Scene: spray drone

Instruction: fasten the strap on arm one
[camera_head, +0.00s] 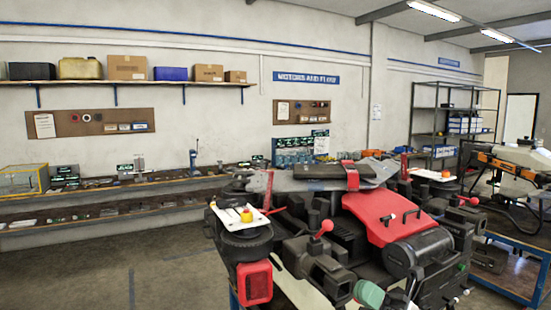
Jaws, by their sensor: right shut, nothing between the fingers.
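The spray drone (385,215) stands on a work stand in the middle and right, with dark arms, a red cover and black housings. Short red upright pieces, one near the left arm (268,190) and one farther back (404,165), show on it; I cannot tell which is arm one's strap. A black block with a red band (351,175) lies on top of the drone. My right gripper (412,288) shows small at the bottom edge, in front of the drone's black housing, shut and empty. My left gripper is not in view.
A red-knobbed lever (326,226) and a teal-green round part (368,293) stick up at the drone's front. A long bench (120,190) with tools runs along the back wall. Another orange-and-white drone (510,157) stands at right. Open floor (80,270) lies at left.

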